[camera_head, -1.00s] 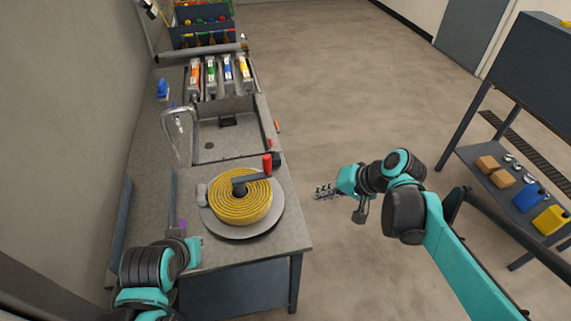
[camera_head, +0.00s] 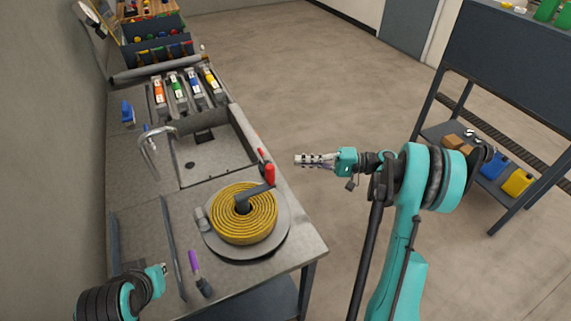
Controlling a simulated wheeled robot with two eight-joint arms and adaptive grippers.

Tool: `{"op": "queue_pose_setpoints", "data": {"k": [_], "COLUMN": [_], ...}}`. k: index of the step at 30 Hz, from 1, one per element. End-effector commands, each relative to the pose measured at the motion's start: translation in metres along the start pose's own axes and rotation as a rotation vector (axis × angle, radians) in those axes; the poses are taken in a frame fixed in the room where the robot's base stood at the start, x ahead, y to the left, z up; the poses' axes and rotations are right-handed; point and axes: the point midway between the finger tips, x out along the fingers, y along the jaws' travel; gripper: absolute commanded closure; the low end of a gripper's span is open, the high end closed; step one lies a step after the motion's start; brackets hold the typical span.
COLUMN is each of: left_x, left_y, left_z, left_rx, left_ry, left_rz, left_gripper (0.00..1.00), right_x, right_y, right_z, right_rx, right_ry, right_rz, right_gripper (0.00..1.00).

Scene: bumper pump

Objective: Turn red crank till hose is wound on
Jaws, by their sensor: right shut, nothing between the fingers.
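The red crank handle (camera_head: 269,174) stands upright at the end of a dark crank arm (camera_head: 255,191) over the reel. The yellow hose (camera_head: 260,226) lies in flat coils around the hub, on a round grey plate (camera_head: 281,234). My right gripper (camera_head: 300,160) is shut and empty, pointing left. In the picture it is right of the red handle and apart from it. My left gripper (camera_head: 163,269) is at the lower left over the bench, away from the reel; whether its fingers are open is too small to tell.
The bench (camera_head: 140,215) holds a sink (camera_head: 215,160) with a tap (camera_head: 150,150) behind the reel. A purple-handled tool (camera_head: 194,262) lies left of the reel. Open floor lies right of the bench, then a shelf rack (camera_head: 500,75).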

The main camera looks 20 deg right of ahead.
Motion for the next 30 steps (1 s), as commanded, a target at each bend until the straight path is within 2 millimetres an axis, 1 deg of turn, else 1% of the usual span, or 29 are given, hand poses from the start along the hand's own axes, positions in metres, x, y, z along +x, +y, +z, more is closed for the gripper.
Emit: {"op": "queue_pose_setpoints", "data": {"k": [1,12,15,18,21,24,30], "left_x": [0.003,0.019,0.024,0.026,0.028,0.028,0.028], "left_y": [0.0,0.0,0.0,0.0,0.0,0.0,0.0], "left_z": [0.002,0.014,0.017,0.019,0.02,0.02,0.02], "left_rx": [0.0,0.0,0.0,0.0,0.0,0.0,0.0], "left_ry": [0.0,0.0,0.0,0.0,0.0,0.0,0.0], "left_rz": [0.0,0.0,0.0,0.0,0.0,0.0,0.0], "left_gripper": [1.0,1.0,1.0,1.0,1.0,1.0,1.0], "right_x": [0.01,0.088,0.08,0.076,0.073,0.072,0.072], "right_y": [0.002,0.002,0.002,0.002,0.001,0.0,0.0], "right_z": [0.001,0.001,0.017,0.028,0.034,0.038,0.038], "right_rx": [0.0,0.0,0.0,0.0,0.001,0.001,0.001], "right_ry": [-0.003,-0.004,0.002,0.003,0.002,0.001,0.0], "right_rz": [0.001,0.002,0.002,0.002,0.002,0.002,0.002], "right_gripper": [1.0,1.0,1.0,1.0,1.0,1.0,1.0]}}
